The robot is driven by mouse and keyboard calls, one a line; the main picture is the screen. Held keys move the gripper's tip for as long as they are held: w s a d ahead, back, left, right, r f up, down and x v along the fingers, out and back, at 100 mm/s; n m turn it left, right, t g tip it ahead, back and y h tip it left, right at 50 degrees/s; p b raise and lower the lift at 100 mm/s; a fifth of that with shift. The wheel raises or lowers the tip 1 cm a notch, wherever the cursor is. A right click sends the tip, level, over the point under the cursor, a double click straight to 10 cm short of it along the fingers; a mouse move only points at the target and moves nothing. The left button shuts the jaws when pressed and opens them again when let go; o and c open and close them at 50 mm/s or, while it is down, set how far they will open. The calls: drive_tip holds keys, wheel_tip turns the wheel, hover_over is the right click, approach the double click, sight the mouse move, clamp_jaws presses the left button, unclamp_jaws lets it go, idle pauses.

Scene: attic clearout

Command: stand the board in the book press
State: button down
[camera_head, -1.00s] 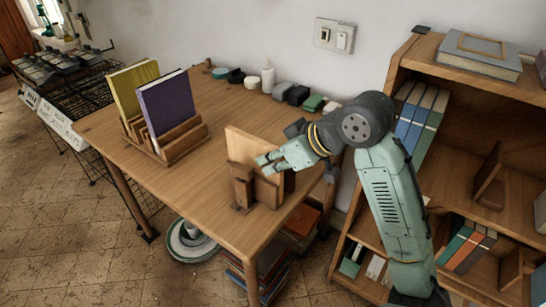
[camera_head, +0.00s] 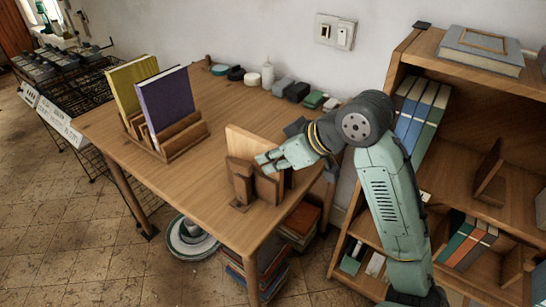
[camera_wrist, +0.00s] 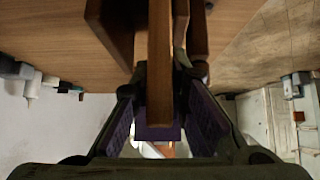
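The light wooden board (camera_head: 243,141) stands upright in the small wooden book press (camera_head: 240,185) near the table's front right corner. In the wrist view the board (camera_wrist: 160,70) runs edge-on down the middle, with darker wooden press parts (camera_wrist: 195,35) on both sides. My gripper (camera_head: 263,163) is at the board's near right end, by the top of the press. In the wrist view my gripper (camera_wrist: 160,100) has its purple-padded fingers on either side of the board, with a dark gap showing beside each face. The board's lower edge is hidden.
A wooden rack (camera_head: 185,140) with a yellow book (camera_head: 130,85) and a purple book (camera_head: 168,100) stands left on the table (camera_head: 215,105). Small items line the back wall. A bookshelf (camera_head: 465,95) stands close on the right. The table's middle is clear.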

drive_tip(key=c, duration=1.5)
unclamp_jaws()
drive_tip(key=p+v, duration=0.4)
drive_tip(key=v, duration=0.3)
drive_tip(key=v, duration=1.2)
drive_tip(key=shift+s, duration=0.1)
